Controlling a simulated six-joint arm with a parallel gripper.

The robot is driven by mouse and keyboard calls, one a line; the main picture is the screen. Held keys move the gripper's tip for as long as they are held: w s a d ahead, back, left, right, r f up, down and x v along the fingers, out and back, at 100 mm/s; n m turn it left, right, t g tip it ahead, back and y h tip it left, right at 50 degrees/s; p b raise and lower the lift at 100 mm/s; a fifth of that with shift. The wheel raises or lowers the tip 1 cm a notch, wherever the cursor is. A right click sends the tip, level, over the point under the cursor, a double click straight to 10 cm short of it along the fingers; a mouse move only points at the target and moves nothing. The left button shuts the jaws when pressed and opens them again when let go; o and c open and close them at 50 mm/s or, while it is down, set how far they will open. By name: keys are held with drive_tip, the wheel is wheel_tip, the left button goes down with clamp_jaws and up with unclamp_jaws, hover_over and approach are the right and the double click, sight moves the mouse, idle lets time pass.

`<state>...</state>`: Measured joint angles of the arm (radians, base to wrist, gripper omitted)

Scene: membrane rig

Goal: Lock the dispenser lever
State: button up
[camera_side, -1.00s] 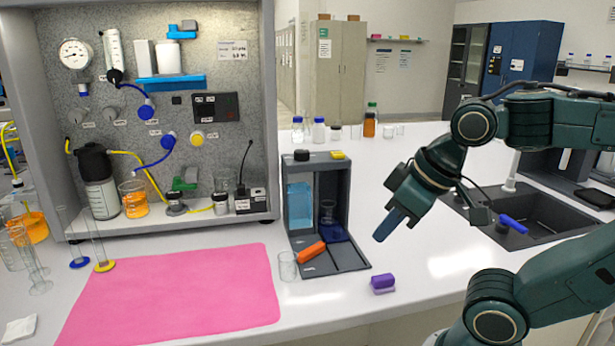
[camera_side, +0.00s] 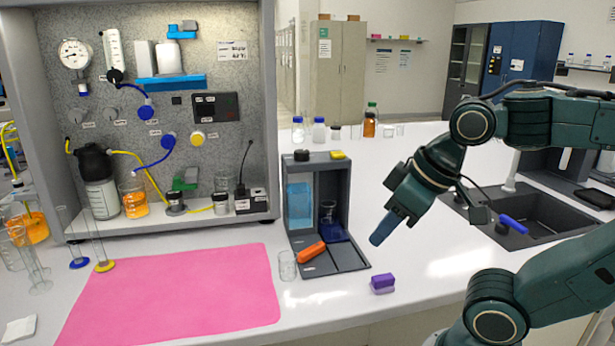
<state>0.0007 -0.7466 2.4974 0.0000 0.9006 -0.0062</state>
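The dispenser (camera_side: 346,200) is a dark grey open-fronted housing on the white bench, with a blue liquid tank (camera_side: 299,207) on its left side. An orange lever (camera_side: 312,251) lies tilted near its base at the front. A small glass vessel (camera_side: 328,212) stands inside over a dark blue part (camera_side: 335,232). My gripper (camera_side: 383,232) is to the right of the dispenser, above the bench, pointing down and left with blue fingertips. It is apart from the lever. From this angle I cannot see a gap between the fingers.
A clear beaker (camera_side: 287,265) stands just left of the dispenser base. A purple block (camera_side: 383,283) lies at the front right. A pink mat (camera_side: 180,295) covers the bench at left, below the membrane rig panel (camera_side: 240,70). A sink (camera_side: 530,215) is at right.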

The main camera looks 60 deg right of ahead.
drive_tip(key=shift+o, duration=1.4)
drive_tip(key=shift+w, duration=0.15)
drive_tip(key=n+g, duration=0.6)
drive_tip(key=n, duration=0.9)
hover_over(304, 252)
wheel_tip(304, 252, down, 6)
drive_tip(key=shift+f, duration=0.15)
drive_tip(key=shift+f, duration=6.8)
